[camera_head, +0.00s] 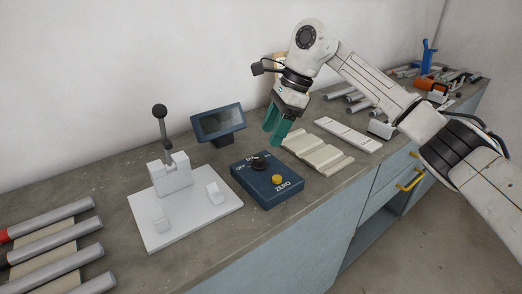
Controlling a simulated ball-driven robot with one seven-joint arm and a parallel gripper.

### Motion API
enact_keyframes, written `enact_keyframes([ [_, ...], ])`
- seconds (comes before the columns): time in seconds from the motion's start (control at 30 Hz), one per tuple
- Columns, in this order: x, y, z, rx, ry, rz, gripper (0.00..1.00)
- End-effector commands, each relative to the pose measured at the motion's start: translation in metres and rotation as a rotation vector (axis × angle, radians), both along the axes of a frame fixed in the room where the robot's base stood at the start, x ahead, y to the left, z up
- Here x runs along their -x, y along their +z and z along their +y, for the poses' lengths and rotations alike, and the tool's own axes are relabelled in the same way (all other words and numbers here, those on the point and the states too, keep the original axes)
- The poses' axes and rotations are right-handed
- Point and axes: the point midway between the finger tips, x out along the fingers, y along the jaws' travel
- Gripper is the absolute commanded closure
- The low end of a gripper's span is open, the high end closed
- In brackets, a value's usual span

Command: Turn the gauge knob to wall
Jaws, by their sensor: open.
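The gauge box (270,186) is a dark blue box on the grey bench, with white lettering. A black gauge knob (260,162) sits on its top toward the back, partly covering the lettering there. A yellow button (277,179) is near the word ZERO. The word wall cannot be read clearly, and the knob's exact pointing is too small to tell. My gripper (272,137), with teal fingers pointing down, is above and just behind the knob in the picture. It is open and empty, apart from the knob.
A small dark display (219,122) stands behind the box. A white jig with a lever (171,176) stands left of it. Beige blocks (318,153) and a white rail (348,134) lie to the right. Grey tubes (52,222) lie at the front left. The bench's front edge is close to the box.

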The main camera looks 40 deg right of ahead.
Motion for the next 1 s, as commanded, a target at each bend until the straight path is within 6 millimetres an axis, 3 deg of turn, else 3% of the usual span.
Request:
enact_keyframes([
  [0.2,-0.005,-0.037,0.015,-0.003,0.002,0.000,0.40],
  [0.4,-0.009,-0.059,0.024,-0.003,0.001,-0.001,0.40],
  [0.83,-0.010,-0.066,0.026,-0.001,0.001,-0.002,0.41],
  [1.0,-0.010,-0.066,0.026,-0.001,0.001,-0.002,0.57],
])
